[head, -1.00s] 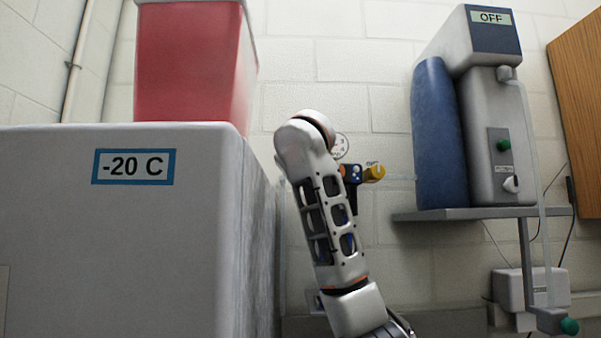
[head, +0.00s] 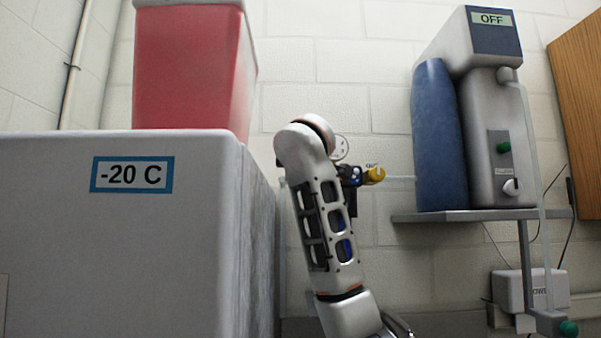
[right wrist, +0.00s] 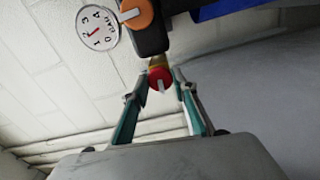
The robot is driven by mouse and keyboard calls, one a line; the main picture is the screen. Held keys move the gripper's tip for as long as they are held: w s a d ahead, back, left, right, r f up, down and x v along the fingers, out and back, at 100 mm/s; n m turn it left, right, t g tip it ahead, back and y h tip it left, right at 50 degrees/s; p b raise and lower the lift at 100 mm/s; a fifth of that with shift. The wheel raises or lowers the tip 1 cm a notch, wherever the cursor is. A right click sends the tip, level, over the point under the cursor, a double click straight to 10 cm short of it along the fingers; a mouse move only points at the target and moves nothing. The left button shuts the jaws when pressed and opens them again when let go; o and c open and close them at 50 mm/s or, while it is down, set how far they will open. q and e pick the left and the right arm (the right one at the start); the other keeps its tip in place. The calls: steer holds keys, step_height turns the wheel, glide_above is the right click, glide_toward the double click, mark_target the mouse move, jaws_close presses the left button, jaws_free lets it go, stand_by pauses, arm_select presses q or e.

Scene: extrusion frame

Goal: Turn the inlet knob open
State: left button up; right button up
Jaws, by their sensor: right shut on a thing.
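A round red knob (right wrist: 160,78) with a white pointer sits on a brass stem below a black valve body (right wrist: 152,35) in the right wrist view. The fingers of my right gripper (right wrist: 163,80) are on either side of the red knob and shut on it. An orange knob (right wrist: 136,14) with a white pointer is beside a round gauge (right wrist: 98,28). In the head view, my right arm covers the red knob and the gripper. My left gripper is not in view.
A grey freezer (head: 130,240) marked -20 C fills the left, with a red bin (head: 190,70) on top. A wall shelf (head: 465,214) at right carries a grey device (head: 490,130) reading OFF and a blue cylinder (head: 440,135).

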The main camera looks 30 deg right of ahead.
steer(key=shift+a+n, duration=0.1)
steer(key=shift+n, duration=0.6)
steer(key=o, duration=1.1)
steer(key=shift+v, duration=6.05)
